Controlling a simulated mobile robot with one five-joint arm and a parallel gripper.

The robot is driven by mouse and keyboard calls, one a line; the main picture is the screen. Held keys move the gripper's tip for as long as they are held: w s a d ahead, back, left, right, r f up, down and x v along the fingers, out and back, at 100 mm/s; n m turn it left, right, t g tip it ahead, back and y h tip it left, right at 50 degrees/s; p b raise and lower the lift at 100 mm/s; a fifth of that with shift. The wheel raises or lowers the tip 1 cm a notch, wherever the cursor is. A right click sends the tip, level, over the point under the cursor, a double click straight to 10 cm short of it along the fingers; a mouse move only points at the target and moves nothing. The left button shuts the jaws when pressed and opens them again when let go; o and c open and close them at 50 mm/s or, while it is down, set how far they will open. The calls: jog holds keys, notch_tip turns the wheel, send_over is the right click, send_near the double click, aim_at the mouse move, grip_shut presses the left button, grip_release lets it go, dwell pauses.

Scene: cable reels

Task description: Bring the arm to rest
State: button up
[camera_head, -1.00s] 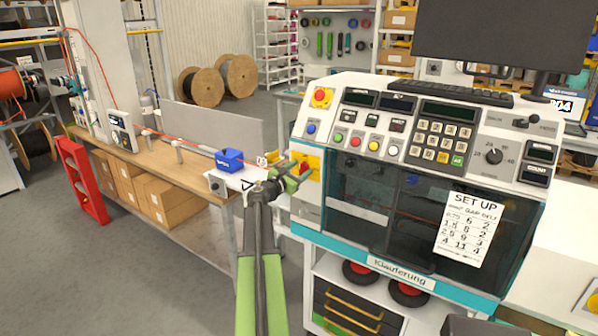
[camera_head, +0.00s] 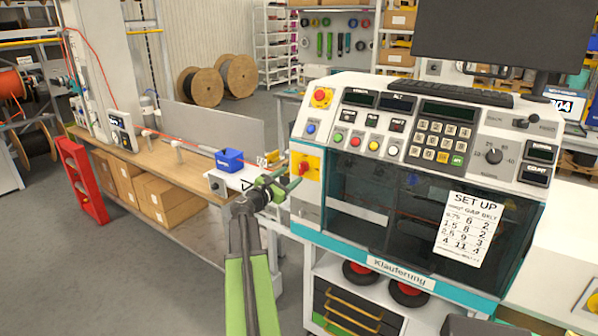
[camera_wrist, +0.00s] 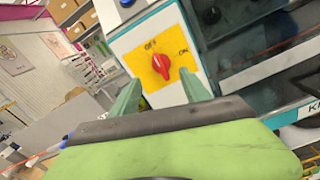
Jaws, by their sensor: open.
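My gripper (camera_head: 284,184) is in front of the lower left side of the machine (camera_head: 420,190), apart from it as far as I can tell. In the wrist view its two green fingers (camera_wrist: 160,95) stand apart with nothing between them. Beyond them is a red rotary switch (camera_wrist: 161,64) on a yellow plate, marked OFF and ON. The switch also shows in the head view (camera_head: 304,168), just above and right of my fingers. My green arm (camera_head: 250,290) reaches up from the bottom of the head view.
A wooden bench (camera_head: 170,165) with a blue box (camera_head: 229,160) stands to the left, with cardboard boxes below. A red stand (camera_head: 82,180) is at its left end. A cart shelf with black and red reels (camera_head: 408,292) is below the machine. Grey floor is clear at lower left.

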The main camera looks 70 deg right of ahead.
jog(key=shift+w+a, duration=0.1)
jog(key=shift+a, duration=0.35)
